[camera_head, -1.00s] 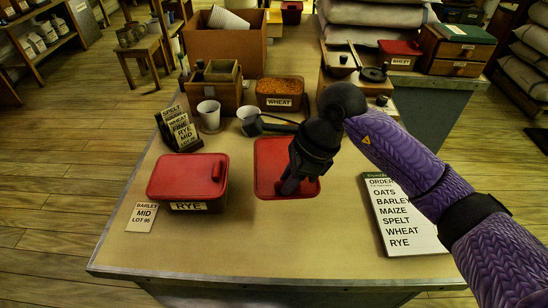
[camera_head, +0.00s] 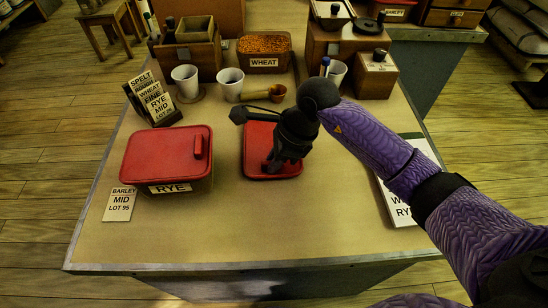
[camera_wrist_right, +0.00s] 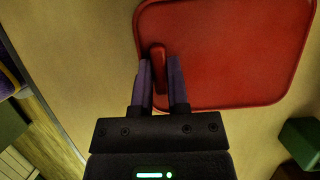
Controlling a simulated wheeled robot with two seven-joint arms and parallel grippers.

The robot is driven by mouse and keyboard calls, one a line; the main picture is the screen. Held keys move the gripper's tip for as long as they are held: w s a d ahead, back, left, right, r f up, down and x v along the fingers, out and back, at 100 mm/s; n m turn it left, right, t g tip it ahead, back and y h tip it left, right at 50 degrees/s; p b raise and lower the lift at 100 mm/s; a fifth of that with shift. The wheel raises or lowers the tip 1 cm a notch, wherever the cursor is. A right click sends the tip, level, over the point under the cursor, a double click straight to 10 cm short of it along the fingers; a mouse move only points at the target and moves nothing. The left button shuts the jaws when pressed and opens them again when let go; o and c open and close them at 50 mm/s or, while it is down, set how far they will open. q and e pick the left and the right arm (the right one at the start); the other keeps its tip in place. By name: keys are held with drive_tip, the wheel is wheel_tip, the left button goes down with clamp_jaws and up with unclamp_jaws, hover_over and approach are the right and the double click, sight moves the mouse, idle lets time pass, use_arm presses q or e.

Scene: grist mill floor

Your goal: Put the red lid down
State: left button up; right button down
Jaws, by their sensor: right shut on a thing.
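The red lid (camera_head: 253,160) is flat and roughly level in the middle of the table, right of the rye box. My right gripper (camera_head: 275,166) is over it and hides part of its top. In the right wrist view, the two fingers (camera_wrist_right: 161,72) are closed on the raised handle near the edge of the lid (camera_wrist_right: 235,50). The lid is on the table or just above it; I cannot tell which. My left gripper is not in view.
The red-lidded rye box (camera_head: 165,155) stands left, beside a barley card (camera_head: 120,205). Behind are white cups (camera_head: 230,84), a wooden scoop (camera_head: 262,92) and an open wheat box (camera_head: 264,52). An order board (camera_head: 400,210) lies right. The table's front is clear.

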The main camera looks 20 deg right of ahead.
drive_tip(key=c, duration=1)
unclamp_jaws()
drive_tip(key=shift+f, duration=0.1)
drive_tip(key=shift+c, duration=0.2)
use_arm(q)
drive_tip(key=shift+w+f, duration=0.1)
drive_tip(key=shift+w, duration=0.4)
use_arm(e)
drive_tip(key=o, duration=0.4)
use_arm(q)
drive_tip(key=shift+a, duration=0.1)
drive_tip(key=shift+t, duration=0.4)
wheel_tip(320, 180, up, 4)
drive_tip(key=p, duration=0.4)
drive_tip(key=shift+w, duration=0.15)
use_arm(e)
drive_tip(key=v, duration=1.2)
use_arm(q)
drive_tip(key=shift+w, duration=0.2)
